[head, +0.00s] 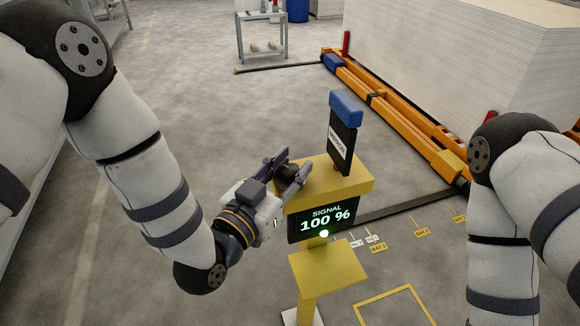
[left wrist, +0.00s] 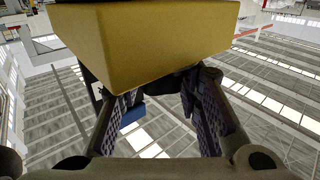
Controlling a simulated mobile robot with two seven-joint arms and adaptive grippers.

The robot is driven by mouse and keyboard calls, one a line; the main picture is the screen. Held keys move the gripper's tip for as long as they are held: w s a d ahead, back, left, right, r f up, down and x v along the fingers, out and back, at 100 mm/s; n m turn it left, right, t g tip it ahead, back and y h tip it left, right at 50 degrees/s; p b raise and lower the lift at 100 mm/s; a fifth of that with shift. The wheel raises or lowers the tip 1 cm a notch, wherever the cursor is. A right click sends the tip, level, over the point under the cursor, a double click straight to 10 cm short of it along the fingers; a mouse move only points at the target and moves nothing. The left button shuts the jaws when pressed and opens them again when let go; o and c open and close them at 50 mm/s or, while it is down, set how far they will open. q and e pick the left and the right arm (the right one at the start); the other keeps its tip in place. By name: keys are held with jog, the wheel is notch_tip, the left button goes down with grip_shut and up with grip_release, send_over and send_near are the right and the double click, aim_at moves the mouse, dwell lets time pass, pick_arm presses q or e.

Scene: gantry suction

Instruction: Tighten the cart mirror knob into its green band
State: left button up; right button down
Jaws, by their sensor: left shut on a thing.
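A yellow cart stand (head: 350,185) carries an upright black mirror panel (head: 341,140) with a blue top. A dark knob (head: 287,172) sits at the left end of its yellow head. My left gripper (head: 293,166) is shut on the knob, one finger on each side, and partly hides it. The display (head: 320,218) on the stand reads SIGNAL 100 %, with a lit green lamp (head: 324,233) below. I cannot make out a green band on the knob. In the left wrist view, the yellow head (left wrist: 160,45) hides much of the grip. My right gripper is out of view.
Orange rails (head: 395,110) and a large pale stack (head: 460,55) stand at the back right. A grey shelf table (head: 262,35) stands at the back. A dark floor strip (head: 395,208) runs right from the stand. The floor left of the stand is open.

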pick_arm(q)
jog(key=shift+m+g+h, duration=0.9)
jog(key=shift+m+h, duration=0.1)
jog(key=shift+h, duration=0.2)
jog(key=shift+f+m+g+h, duration=0.1)
jog(key=shift+m+g+h, duration=0.8)
jog(key=shift+g+h, duration=0.1)
jog(key=m+g+h+b, duration=0.1)
jog(key=m+g+h, duration=0.1)
jog(key=g, duration=0.2)
jog(key=shift+f+m, duration=0.1)
jog(key=shift+m, duration=0.3)
jog(key=shift+m+g+h+b, duration=0.65)
jog(key=shift+m+g, duration=0.35)
jog(key=shift+g, duration=0.4)
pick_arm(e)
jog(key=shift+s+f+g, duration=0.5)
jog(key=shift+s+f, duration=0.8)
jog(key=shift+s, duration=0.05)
pick_arm(q)
jog(key=shift+g, duration=0.3)
jog(key=o, duration=1.2)
jog(key=shift+r, duration=0.2)
